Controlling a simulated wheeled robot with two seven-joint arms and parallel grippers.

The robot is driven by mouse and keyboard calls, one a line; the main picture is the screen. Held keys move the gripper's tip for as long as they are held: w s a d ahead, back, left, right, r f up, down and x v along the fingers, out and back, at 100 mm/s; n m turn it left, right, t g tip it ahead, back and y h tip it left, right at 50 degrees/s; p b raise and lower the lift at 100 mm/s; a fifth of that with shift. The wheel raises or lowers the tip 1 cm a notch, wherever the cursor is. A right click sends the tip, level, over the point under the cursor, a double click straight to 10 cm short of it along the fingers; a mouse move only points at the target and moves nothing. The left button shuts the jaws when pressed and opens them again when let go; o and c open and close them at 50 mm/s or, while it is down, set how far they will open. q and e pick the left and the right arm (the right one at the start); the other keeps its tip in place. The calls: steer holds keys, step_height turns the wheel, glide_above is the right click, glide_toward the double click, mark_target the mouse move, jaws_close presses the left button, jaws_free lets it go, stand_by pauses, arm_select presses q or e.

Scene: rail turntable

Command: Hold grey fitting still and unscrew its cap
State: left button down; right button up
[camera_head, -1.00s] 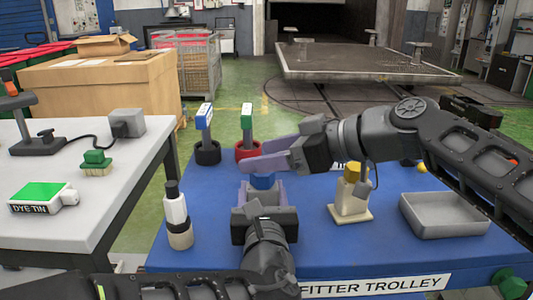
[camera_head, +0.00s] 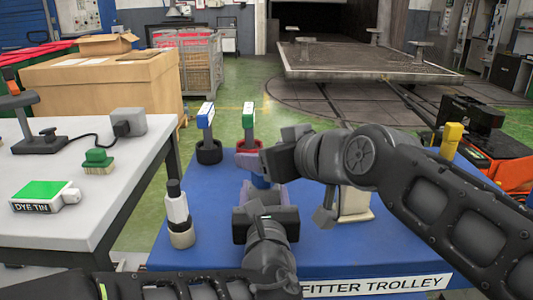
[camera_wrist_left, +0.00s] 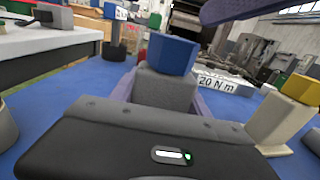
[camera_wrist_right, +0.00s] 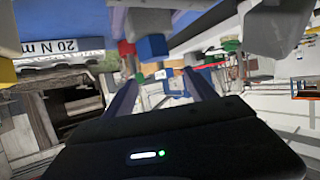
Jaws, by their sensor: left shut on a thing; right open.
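The grey fitting (camera_wrist_left: 165,90) stands upright between my left gripper's fingers, with its blue cap (camera_wrist_left: 172,53) on top. My left gripper (camera_head: 260,192) is shut on the fitting, low over the blue trolley top. In the head view the blue cap (camera_head: 261,182) shows only partly, and the fitting is mostly hidden. My right gripper (camera_head: 254,160) is open and empty, close above the cap. In the right wrist view the cap (camera_wrist_right: 152,46) appears beyond the opening between the spread fingers, apart from them.
A black-and-white bottle (camera_head: 176,206) stands left of my left gripper. Posts with a blue tag (camera_head: 205,115) and a green tag (camera_head: 248,114) stand behind. A cream stand (camera_head: 355,204) is at right, partly behind my right arm. The trolley's front left (camera_head: 185,262) is clear.

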steer(key=shift+f, duration=0.15)
steer(key=shift+f, duration=1.9)
steer(key=shift+c, duration=0.5)
jaws_close()
steer(key=shift+r+n+y, duration=0.1)
steer(key=shift+n+y, duration=0.2)
